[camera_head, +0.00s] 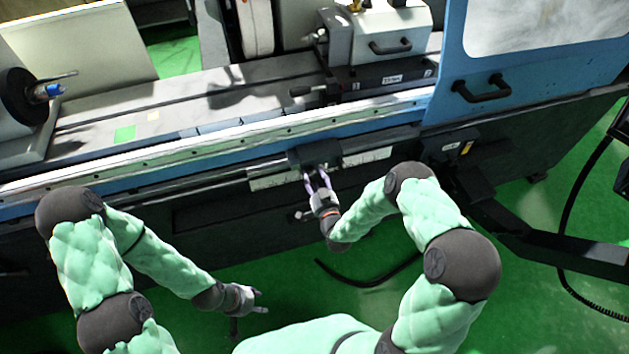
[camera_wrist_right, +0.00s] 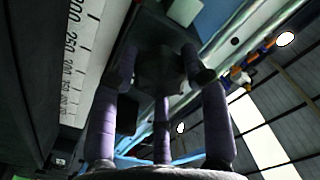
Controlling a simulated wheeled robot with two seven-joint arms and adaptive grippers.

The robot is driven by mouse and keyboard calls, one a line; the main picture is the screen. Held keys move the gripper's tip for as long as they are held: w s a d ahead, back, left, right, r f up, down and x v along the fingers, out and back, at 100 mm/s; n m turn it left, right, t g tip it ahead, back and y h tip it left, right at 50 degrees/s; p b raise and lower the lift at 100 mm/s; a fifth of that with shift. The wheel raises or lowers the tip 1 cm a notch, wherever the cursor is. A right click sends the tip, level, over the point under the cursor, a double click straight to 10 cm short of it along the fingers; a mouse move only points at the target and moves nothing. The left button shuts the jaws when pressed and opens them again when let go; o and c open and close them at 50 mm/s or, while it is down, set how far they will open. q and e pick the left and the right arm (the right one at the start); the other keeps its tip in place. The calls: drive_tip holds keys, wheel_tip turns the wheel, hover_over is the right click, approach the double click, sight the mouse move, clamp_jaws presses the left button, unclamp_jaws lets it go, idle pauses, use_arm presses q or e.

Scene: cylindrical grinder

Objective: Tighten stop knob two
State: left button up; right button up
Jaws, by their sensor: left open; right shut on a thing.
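My right gripper (camera_head: 316,180) reaches up to a dark stop block (camera_head: 316,153) on the front rail of the grinder. In the right wrist view its purple fingers (camera_wrist_right: 160,85) are closed around a dark, faceted knob (camera_wrist_right: 160,68) on the underside of that block. In the head view the knob is too small and too covered by the fingers to make out. My left gripper (camera_head: 252,299) is open and empty, low in front of the machine and away from it.
A printed scale (camera_wrist_right: 88,55) runs beside the block in the right wrist view. A blue door with a black handle (camera_head: 482,89) stands to the right. A dark arm-like bar (camera_head: 560,247) juts out at the lower right.

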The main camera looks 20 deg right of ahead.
drive_tip(key=m, duration=0.2)
drive_tip(key=m+b, duration=0.1)
drive_tip(key=m, duration=0.1)
drive_tip(key=m+b, duration=0.1)
drive_tip(key=shift+w+d+r+m, duration=0.3)
drive_tip(key=shift+r+m, duration=0.1)
drive_tip(key=m+b, duration=0.2)
drive_tip(key=m, duration=0.2)
drive_tip(key=shift+d+m, duration=0.1)
drive_tip(key=shift+m, duration=0.2)
drive_tip(key=o, duration=1.1)
drive_tip(key=shift+o, duration=0.3)
drive_tip(key=shift+s+f, duration=0.15)
drive_tip(key=shift+f, duration=0.05)
drive_tip(key=shift+f, duration=0.1)
drive_tip(key=shift+s, duration=0.15)
